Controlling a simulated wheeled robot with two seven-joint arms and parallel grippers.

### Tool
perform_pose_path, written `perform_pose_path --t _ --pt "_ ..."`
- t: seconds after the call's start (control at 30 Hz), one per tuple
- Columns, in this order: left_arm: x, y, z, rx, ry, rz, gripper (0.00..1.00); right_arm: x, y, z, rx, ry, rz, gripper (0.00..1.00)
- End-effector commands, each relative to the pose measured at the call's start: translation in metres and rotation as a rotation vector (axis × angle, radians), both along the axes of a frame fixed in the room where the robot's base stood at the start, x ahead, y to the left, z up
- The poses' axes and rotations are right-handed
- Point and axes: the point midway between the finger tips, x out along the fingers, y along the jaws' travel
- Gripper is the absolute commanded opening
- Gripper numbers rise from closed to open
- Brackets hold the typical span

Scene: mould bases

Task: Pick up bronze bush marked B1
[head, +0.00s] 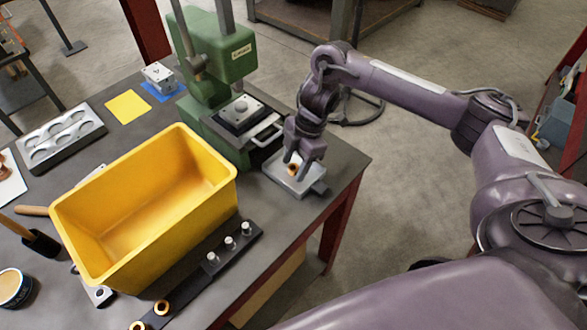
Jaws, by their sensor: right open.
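A small bronze bush (293,170) stands on a grey metal plate (287,184) at the table's right corner, in front of the green press. My right gripper (300,162) points down at it, open, with its fingers right at the bush. I cannot tell whether they touch it. Two more bronze bushes show at the table's front edge, one (162,307) on a dark strip and one (139,325) cut by the picture's bottom. No B1 mark is readable on any of them. My left gripper is out of view.
A deep, empty yellow bin (205,199) fills the middle of the table. A dark strip with silver pins (230,241) lies to its right. The green press (222,50) stands behind the plate. A grey tray with round recesses (84,127) lies at the left.

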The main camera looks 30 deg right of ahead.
Motion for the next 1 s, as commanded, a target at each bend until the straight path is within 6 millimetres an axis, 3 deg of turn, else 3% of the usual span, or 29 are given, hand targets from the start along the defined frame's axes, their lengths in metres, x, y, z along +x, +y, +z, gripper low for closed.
perform_pose_path --t 0.07,0.47,0.77,1.0 --pt "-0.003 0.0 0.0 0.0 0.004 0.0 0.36 0.0 0.0 0.0 0.0 0.0 0.0 0.49" --pt "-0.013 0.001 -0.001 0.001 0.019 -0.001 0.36 0.0 0.0 0.001 0.0 -0.001 0.0 0.0" --pt "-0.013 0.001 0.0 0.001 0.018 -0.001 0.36 0.001 0.0 0.004 0.0 -0.002 0.0 0.0" --pt "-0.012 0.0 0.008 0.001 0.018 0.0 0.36 0.002 0.0 0.03 -0.001 -0.007 0.001 0.0"
